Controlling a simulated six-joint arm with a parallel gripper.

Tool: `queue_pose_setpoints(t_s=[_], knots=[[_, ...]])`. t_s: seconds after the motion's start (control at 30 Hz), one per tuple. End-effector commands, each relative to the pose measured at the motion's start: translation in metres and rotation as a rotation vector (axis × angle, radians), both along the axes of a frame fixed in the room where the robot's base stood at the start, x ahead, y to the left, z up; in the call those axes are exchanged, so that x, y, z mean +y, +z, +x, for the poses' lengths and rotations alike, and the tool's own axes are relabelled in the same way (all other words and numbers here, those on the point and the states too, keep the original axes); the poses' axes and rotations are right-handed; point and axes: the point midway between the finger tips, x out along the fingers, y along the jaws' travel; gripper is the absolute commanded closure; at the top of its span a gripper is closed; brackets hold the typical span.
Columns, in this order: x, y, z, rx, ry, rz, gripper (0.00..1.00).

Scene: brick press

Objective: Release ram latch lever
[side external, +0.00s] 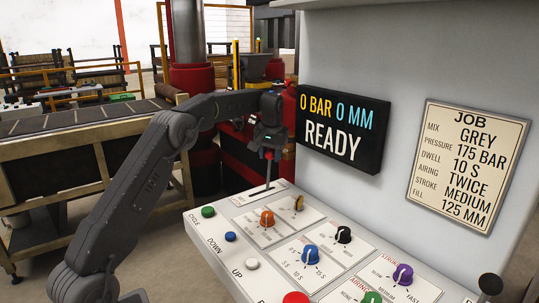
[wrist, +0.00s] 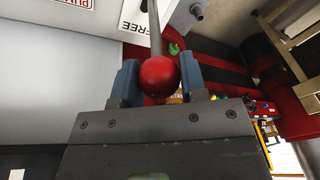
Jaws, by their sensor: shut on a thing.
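The ram latch lever (side external: 268,173) is a thin grey rod with a red ball knob, standing nearly upright at the far end of the sloping control panel (side external: 288,188). In the wrist view the red knob (wrist: 158,76) sits between the two blue-grey fingers of my gripper (wrist: 159,80), with the rod (wrist: 154,35) running up and away from it. My gripper (side external: 268,150) is shut on the knob from above, and it partly hides the knob in the side view. A label reading FREE (wrist: 138,22) lies beside the rod in the wrist view.
The panel has coloured knobs, including an orange knob (side external: 267,218) near the lever, and a green button (side external: 208,212). A display (side external: 340,130) reads 0 BAR 0 MM READY. A job card (side external: 470,165) hangs right of it. A conveyor (side external: 75,140) stands left.

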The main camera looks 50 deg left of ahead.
Motion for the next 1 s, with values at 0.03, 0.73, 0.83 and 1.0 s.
queue_pose_setpoints(t_s=[0.03, 0.73, 0.83, 1.0], knots=[[-0.004, -0.002, 0.002, -0.004, -0.005, -0.006, 1.00], [-0.002, 0.003, 0.000, 0.000, -0.002, -0.003, 0.36], [-0.004, 0.014, 0.000, -0.002, -0.003, -0.002, 0.36], [-0.010, 0.048, -0.004, -0.005, -0.003, -0.001, 0.36]])
